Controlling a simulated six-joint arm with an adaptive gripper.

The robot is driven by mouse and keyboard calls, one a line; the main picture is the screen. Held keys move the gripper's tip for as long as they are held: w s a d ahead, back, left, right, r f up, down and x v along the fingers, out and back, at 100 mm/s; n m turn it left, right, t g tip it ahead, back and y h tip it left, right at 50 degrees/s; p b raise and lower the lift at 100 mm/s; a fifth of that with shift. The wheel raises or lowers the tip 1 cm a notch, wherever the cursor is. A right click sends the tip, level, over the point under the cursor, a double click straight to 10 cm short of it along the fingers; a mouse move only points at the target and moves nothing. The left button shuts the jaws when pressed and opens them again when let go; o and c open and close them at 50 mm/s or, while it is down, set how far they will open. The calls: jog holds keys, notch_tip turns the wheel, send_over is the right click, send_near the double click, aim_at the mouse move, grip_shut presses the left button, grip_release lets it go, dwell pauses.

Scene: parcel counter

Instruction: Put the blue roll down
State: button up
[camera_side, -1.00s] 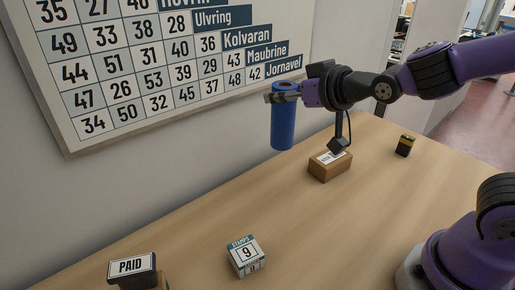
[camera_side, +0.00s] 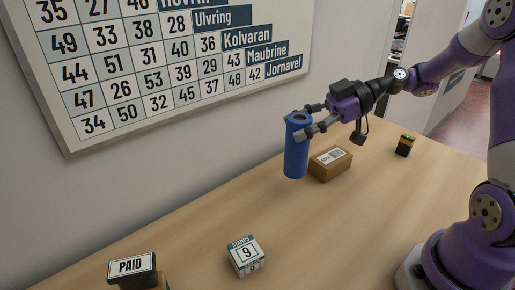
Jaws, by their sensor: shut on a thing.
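The blue roll (camera_side: 296,155) is upright near the back of the counter, to the left of the brown parcel. My gripper (camera_side: 303,124) is shut on it near its top, coming in from the right. The roll's lower end looks close to the counter top. I cannot tell from this view whether it touches the counter.
The brown parcel (camera_side: 331,165) with a white label lies just right of the roll. A small black and yellow item (camera_side: 405,145) stands farther right. A stamps box (camera_side: 246,256) and a PAID stamp (camera_side: 132,268) are at the front left. The middle of the wooden counter (camera_side: 340,225) is clear.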

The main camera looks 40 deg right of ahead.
aim_at(299, 151)
jog(key=shift+f, duration=3.05)
jog(key=shift+f, duration=0.5)
jog(key=o, duration=1.3)
jog(key=shift+o, duration=0.2)
jog(key=v, duration=0.7)
jog(key=s+a+r+m+g+h, duration=0.1)
jog(key=s+a+r+m+h, duration=0.3)
jog(key=s+m+h, duration=0.5)
jog(key=r+m+h, duration=0.1)
jog(key=m+h, duration=0.1)
jog(key=m, duration=0.1)
jog(key=shift+r+h, duration=0.4)
